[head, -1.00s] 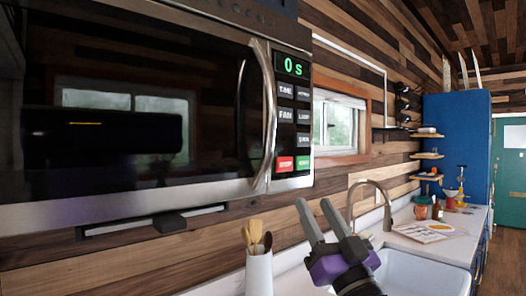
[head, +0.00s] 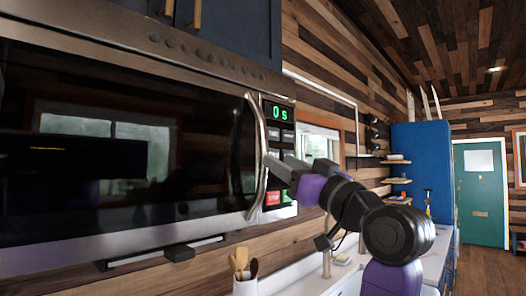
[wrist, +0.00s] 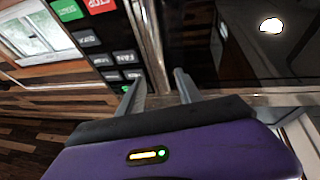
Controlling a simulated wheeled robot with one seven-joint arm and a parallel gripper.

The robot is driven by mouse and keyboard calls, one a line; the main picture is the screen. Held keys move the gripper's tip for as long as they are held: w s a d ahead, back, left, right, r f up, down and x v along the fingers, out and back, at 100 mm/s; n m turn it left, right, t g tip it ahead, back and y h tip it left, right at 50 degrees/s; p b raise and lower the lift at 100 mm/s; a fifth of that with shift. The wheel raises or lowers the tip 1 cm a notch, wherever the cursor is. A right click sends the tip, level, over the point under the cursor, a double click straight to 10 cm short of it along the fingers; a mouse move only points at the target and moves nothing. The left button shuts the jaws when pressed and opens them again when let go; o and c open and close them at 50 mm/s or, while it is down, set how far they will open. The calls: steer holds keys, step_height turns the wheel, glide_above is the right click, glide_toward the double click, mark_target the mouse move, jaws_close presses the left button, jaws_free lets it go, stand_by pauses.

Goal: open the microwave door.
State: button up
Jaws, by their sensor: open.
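The microwave (head: 140,40) fills the left of the head view, with its dark glass door (head: 90,190) shut. Its curved silver handle (head: 259,125) stands upright at the door's right edge, beside the keypad with a green "0 s" display (head: 277,112). My gripper (head: 272,166) is at the handle's middle height, coming from the right in front of the keypad. In the wrist view my open gripper (wrist: 157,90) has one finger on each side of the handle (wrist: 150,45). I cannot tell whether either finger touches it.
A white pot of wooden utensils (head: 244,287) stands on the counter below the microwave. A white sink counter runs to the right, under a window (head: 318,145). A blue cabinet (head: 422,165) and a green door (head: 480,190) are farther back. Open floor lies at the right.

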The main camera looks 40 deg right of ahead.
mark_target(264, 149)
steer(key=p+x, duration=0.2)
steer(key=x, duration=0.5)
steer(key=shift+w+r, duration=0.1)
jaws_close()
stand_by(1.3)
